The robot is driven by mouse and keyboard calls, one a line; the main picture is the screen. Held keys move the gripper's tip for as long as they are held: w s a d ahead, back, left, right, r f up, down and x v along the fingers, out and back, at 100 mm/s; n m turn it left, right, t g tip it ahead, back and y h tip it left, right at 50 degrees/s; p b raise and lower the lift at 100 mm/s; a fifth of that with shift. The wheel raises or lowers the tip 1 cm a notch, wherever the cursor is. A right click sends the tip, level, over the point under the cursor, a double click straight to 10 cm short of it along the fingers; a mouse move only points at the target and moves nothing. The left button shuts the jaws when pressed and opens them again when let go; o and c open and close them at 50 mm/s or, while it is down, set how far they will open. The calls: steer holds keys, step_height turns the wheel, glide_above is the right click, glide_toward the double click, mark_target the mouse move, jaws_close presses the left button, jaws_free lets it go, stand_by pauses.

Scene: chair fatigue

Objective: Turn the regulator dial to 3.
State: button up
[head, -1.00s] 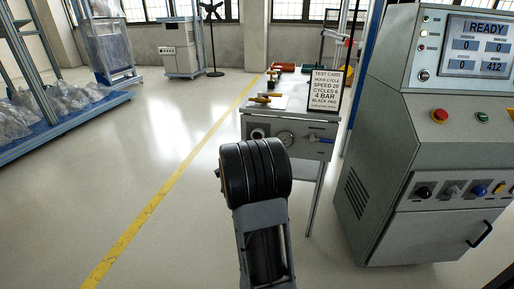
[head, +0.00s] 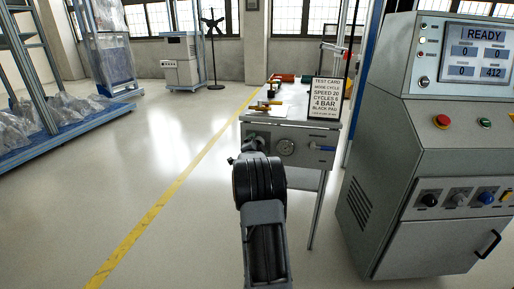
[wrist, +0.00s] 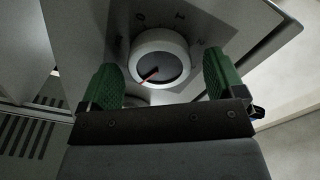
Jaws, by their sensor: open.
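The regulator dial (wrist: 160,57) shows in the wrist view as a white round knob with a dark face and a red pointer. The pointer slants toward the lower left of the picture. My gripper (wrist: 161,72) is open, with one green finger to the left of the dial and one to the right. Gaps show between the fingers and the dial, and I cannot tell how far apart they are in depth. In the head view my gripper (head: 247,147) is at the bench's front panel and mostly hides the dial.
A round gauge (head: 286,146) and a blue-handled valve (head: 321,147) sit right of my gripper on the panel. A test card (head: 325,97) reading "4 BAR" stands on the bench. A grey control console (head: 408,165) rises at right.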

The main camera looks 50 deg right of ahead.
steer(key=shift+w+d, duration=0.1)
steer(key=shift+c, duration=0.5)
steer(key=c, duration=0.8)
steer(key=shift+f+n+p, duration=0.1)
steer(key=shift+n+p, duration=4.95)
steer(key=shift+n, duration=5.95)
